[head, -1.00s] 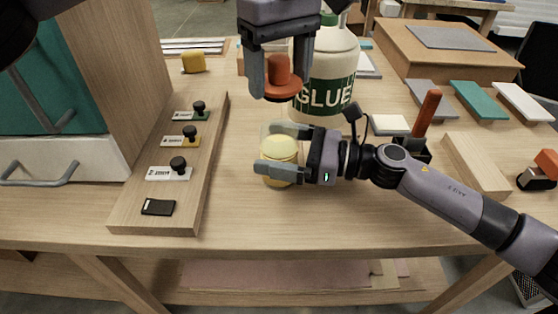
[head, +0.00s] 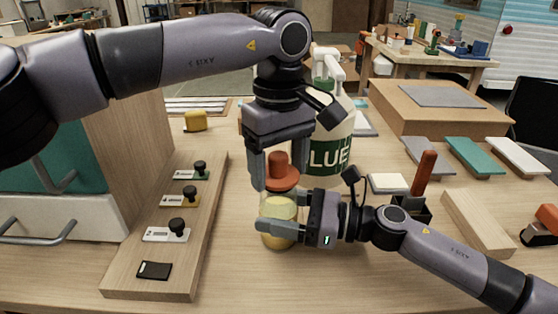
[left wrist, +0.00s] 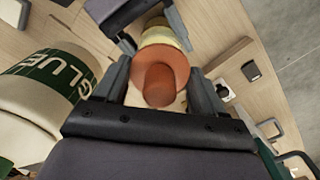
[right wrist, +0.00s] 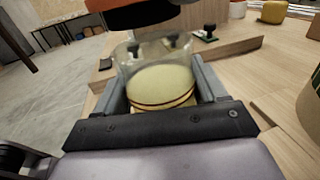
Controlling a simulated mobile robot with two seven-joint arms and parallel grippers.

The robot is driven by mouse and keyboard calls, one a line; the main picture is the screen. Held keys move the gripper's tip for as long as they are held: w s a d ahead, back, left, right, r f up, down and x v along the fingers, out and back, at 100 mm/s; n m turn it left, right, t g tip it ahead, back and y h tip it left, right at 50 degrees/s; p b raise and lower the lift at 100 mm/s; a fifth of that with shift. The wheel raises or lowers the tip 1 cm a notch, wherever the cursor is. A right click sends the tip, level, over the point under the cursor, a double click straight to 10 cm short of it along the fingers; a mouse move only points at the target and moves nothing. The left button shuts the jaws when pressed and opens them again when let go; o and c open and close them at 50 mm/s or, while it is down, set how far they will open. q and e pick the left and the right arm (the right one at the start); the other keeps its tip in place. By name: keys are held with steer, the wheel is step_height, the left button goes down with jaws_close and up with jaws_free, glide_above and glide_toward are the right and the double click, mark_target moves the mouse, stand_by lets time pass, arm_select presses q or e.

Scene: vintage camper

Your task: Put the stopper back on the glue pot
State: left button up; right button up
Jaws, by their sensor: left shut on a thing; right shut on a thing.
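The orange-red stopper (head: 282,179) has a round knob on a wider disc. My left gripper (head: 279,184) is shut on it and holds it just above the glue pot. The glue pot (head: 279,224) is a clear jar with pale yellow glue, upright at the table's front. My right gripper (head: 284,214) is shut around its sides. In the left wrist view the stopper (left wrist: 160,82) hides part of the pot (left wrist: 163,36). In the right wrist view the stopper (right wrist: 145,14) shows above the pot's open rim (right wrist: 155,85); a small gap seems to remain between them.
A large white GLUE bottle (head: 330,150) stands close behind my left gripper. A wooden board with several stamps (head: 180,229) lies to the left, beside a cabinet (head: 130,150). A holder with a red-handled tool (head: 424,175) and a wooden block (head: 476,222) are at the right.

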mark_target(279, 181)
arm_select(q)
steer(key=shift+f, duration=0.9)
steer(key=shift+f, duration=0.65)
steer(key=o, duration=1.1)
step_height(279, 181, up, 12)
steer(key=shift+r, duration=0.1)
arm_select(e)
steer(key=o, duration=1.6)
